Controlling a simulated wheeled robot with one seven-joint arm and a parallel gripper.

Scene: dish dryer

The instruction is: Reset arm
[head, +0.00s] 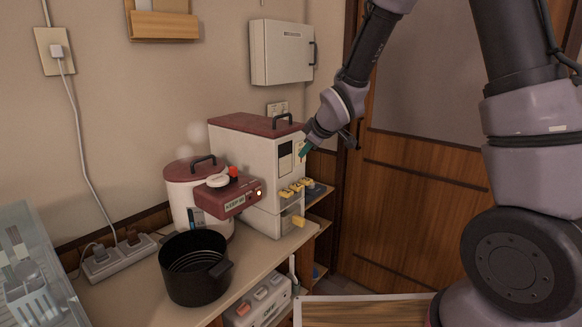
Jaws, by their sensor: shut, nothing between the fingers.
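My arm comes in from the right side of the head view and reaches across toward the counter. My gripper (305,150) is at its end, just in front of the right side of the tall white dispenser with a red lid (245,160). The fingers are small and greenish here, shut, with nothing seen between them. I cannot tell whether they touch the dispenser.
A red-lidded cooker (186,195) and a black pot (194,268) stand on the counter (262,250). A glassy dish dryer (30,275) is at the left edge, by a power strip (118,257). A wooden door (420,200) stands behind my arm.

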